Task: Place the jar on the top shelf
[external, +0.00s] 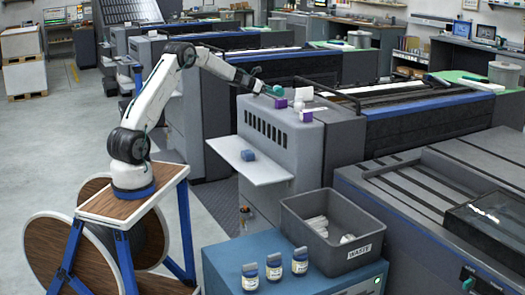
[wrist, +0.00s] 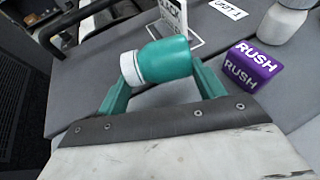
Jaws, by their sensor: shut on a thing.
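In the wrist view a teal jar with a white lid (wrist: 165,60) lies sideways between the teal fingers of my gripper (wrist: 160,68), which is shut on it. In the external view my gripper (external: 268,89) and the teal jar (external: 278,90) are over the flat grey top (external: 318,115) of the vented unit. I cannot tell whether the jar touches that top. A white side shelf (external: 262,175) sticks out lower on the unit and bears a blue block (external: 248,155).
A purple RUSH block (wrist: 254,67) and a pale jar (wrist: 285,20) stand on the grey top right of my gripper. A labelled card stand (wrist: 173,14) is just beyond the held jar.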

